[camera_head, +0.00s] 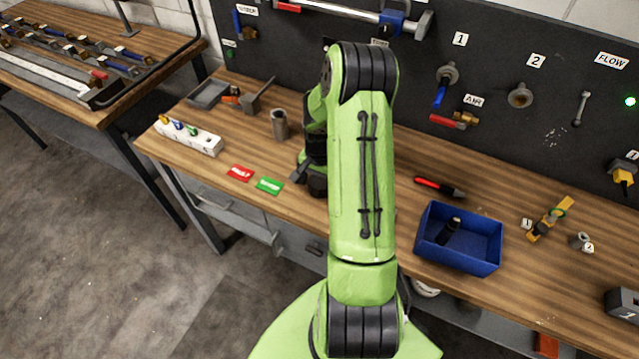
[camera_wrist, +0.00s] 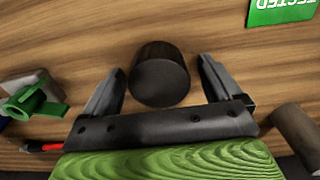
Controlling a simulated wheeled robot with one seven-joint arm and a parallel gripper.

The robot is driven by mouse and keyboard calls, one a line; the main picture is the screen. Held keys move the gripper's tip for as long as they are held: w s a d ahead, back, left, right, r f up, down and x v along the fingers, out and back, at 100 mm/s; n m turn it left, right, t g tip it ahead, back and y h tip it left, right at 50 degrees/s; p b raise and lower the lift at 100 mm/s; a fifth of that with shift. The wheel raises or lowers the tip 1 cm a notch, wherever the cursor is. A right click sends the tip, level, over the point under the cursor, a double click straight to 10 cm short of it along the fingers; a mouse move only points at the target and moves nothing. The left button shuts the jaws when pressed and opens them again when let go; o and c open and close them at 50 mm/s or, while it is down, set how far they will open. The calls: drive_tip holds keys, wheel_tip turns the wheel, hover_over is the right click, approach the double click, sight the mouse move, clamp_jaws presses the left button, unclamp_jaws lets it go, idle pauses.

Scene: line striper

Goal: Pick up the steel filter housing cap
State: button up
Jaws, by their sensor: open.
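A dark grey round cylinder, which I take to be the steel filter housing cap (camera_wrist: 160,82), stands on the wooden bench in the wrist view. My gripper (camera_wrist: 162,68) is open, with one finger on each side of the cap. A narrow gap shows between the cap and each finger, so I see no contact. In the head view my gripper (camera_head: 306,174) is low over the bench, mostly hidden behind my green arm. I cannot make out the cap clearly there.
A brown-grey cylinder (camera_wrist: 297,128) stands to the right in the wrist view, a grey block with a green part (camera_wrist: 35,100) to the left. Green (camera_head: 269,186) and red (camera_head: 240,173) tags lie near the front edge. A blue bin (camera_head: 458,262) stands right of my arm.

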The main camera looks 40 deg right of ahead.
drive_tip(key=shift+r, duration=0.15)
drive_tip(key=c, duration=1.1)
